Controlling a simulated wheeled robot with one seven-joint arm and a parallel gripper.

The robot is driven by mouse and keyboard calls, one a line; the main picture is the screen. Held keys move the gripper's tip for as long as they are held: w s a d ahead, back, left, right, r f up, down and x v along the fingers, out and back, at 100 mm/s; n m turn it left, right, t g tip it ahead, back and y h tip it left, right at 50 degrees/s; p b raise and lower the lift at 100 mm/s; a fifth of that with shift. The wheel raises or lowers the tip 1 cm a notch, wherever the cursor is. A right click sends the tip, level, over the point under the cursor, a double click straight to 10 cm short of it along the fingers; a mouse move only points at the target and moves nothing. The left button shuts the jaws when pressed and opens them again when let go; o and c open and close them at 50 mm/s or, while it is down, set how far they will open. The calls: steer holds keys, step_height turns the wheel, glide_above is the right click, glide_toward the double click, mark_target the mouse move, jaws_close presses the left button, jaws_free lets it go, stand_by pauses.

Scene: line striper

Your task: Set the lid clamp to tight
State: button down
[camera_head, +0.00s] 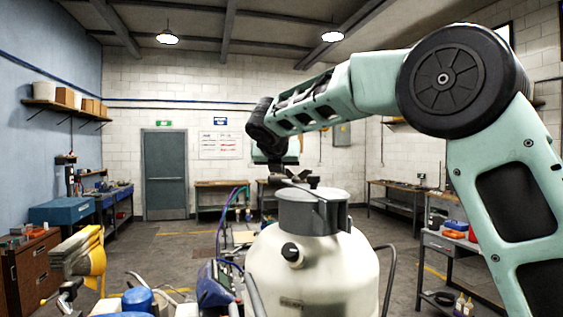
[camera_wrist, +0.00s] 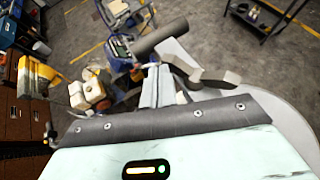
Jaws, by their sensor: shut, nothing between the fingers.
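The line striper's pale tank (camera_head: 312,268) stands upright in front of me, with a grey round lid (camera_head: 318,212) on top. The lid clamp (camera_head: 298,178) shows as dark, partly hidden pieces above the lid; its setting cannot be read. My gripper (camera_head: 276,168) hangs from the arm at the clamp, at the lid's far left side. In the wrist view, my gripper's two pale fingers (camera_wrist: 160,86) are together with nothing between them. A dark curved clamp piece (camera_wrist: 212,80) lies just right of the fingertips. I cannot tell whether they touch.
A yellow part (camera_head: 82,257) and a blue part (camera_head: 214,285) of the machine sit left of the tank. A dark handle bar (camera_head: 388,272) rises at its right. Open floor lies beyond, toward the door (camera_head: 165,175).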

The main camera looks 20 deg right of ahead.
steer(key=shift+w+d+p, duration=0.3)
steer(key=shift+w+p, duration=0.2)
steer(key=shift+p, duration=0.15)
steer(key=shift+w+d+p, duration=0.25)
steer(key=shift+w+p, duration=0.25)
steer(key=shift+p, duration=0.1)
stand_by(0.9)
steer(key=s+a+r+b, duration=0.1)
steer(key=a+r, duration=0.1)
steer(key=a, duration=0.4)
steer(key=s+a+r+b, duration=0.1)
steer(key=a+r+b, duration=0.1)
steer(key=a, duration=0.4)
steer(key=shift+a+r, duration=0.2)
steer(key=shift+r, duration=0.3)
steer(key=shift+s, duration=0.1)
